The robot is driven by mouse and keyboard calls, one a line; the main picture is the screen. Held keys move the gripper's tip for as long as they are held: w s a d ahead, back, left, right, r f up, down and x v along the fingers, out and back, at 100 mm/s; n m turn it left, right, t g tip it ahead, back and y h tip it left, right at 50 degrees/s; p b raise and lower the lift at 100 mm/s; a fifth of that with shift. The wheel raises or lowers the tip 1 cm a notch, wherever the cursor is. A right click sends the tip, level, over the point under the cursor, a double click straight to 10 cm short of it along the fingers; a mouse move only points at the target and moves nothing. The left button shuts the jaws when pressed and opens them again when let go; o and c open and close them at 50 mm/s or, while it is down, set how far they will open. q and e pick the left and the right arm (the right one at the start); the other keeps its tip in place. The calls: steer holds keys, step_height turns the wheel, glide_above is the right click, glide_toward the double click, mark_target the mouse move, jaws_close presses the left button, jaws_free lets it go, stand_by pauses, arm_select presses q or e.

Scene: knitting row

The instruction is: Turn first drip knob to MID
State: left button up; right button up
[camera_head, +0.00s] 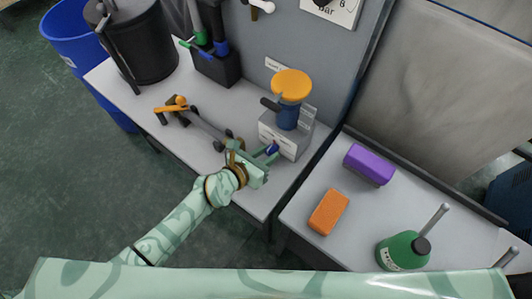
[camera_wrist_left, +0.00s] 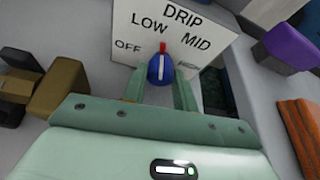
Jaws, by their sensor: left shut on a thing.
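The drip knob (camera_wrist_left: 160,71) is blue with a white line and a red tip, on the front of a light box labelled DRIP (camera_wrist_left: 205,22). Its red tip points up, between the LOW and MID labels. OFF is at the left, and a label at the lower right is partly hidden. My left gripper (camera_wrist_left: 159,88) is shut on the knob, one finger on each side. In the head view the left gripper (camera_head: 267,162) is at the front of the box (camera_head: 288,143), and the blue knob (camera_head: 272,149) shows only partly. My right gripper is not in view.
A yellow-topped blue part (camera_head: 291,85) stands on the box. A tool with orange handles (camera_head: 172,109) lies left of the gripper. On the right table are a purple block (camera_head: 369,164), an orange block (camera_head: 328,212) and a green flask (camera_head: 402,250). A gap separates the tables.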

arm_select(q)
steer(key=m+p, duration=0.1)
steer(key=p, duration=0.1)
steer(key=m+y+p, duration=0.1)
steer(key=p, duration=0.1)
steer(key=shift+s+d+r+t+y, duration=0.1)
steer(key=shift+r+t+y, duration=0.2)
steer(key=shift+t, duration=0.1)
steer(key=shift+f+m+t+y+p, duration=0.2)
steer(key=shift+m+t+y+p, duration=0.2)
steer(key=shift+m+p, duration=0.45)
steer(key=shift+d+f+m+y, duration=0.1)
steer(key=shift+m+y, duration=0.2)
steer(key=shift+m, duration=0.25)
steer(key=shift+s+f+m+t+y+p, duration=0.1)
steer(key=shift+m+t+y+p, duration=0.2)
steer(key=shift+m+t, duration=0.35)
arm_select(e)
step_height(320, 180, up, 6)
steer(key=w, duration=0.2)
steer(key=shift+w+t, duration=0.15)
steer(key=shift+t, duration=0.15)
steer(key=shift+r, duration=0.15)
arm_select(q)
steer(key=o, duration=1)
steer(key=shift+c, duration=0.2)
